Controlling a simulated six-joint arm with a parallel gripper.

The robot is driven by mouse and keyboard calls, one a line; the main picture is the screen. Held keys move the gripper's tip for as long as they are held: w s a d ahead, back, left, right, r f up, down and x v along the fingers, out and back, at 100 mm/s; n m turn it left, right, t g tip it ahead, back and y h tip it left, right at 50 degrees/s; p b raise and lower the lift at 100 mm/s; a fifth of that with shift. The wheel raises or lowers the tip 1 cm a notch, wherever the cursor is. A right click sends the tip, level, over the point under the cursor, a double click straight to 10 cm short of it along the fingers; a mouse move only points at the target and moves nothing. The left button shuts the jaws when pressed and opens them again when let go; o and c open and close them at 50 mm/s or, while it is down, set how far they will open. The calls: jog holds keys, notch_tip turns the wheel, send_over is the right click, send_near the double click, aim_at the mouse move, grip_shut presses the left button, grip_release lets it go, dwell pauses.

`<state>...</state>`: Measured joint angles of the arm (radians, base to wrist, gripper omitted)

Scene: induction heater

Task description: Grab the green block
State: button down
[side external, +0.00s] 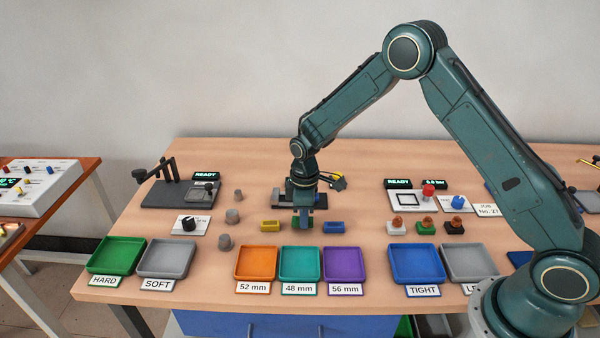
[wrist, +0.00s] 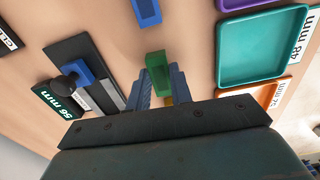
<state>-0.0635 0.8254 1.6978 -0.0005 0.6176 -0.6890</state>
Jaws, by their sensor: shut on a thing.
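The green block (wrist: 158,73) sits between the two fingers of my gripper (wrist: 160,82) in the wrist view, with a finger against each side. In the side external view my gripper (side external: 303,222) points straight down at the table between a yellow block and a blue block. There the green block (side external: 296,223) is mostly hidden by the fingers, with only slivers of green showing. It is at or very near the table surface; I cannot tell whether it touches.
A yellow block (side external: 270,226) lies to the left and a blue block (side external: 334,227) to the right. A dark device (side external: 286,197) stands just behind. Orange (side external: 256,263), teal (side external: 299,264) and purple (side external: 344,264) trays stand in front. Grey cylinders (side external: 232,216) are further left.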

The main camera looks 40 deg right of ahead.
notch_tip(320, 180, up, 19)
jog(key=shift+f, duration=0.15)
dwell(0.4)
jog(key=shift+w+d, duration=0.1)
jog(key=shift+w, duration=0.05)
dwell(0.4)
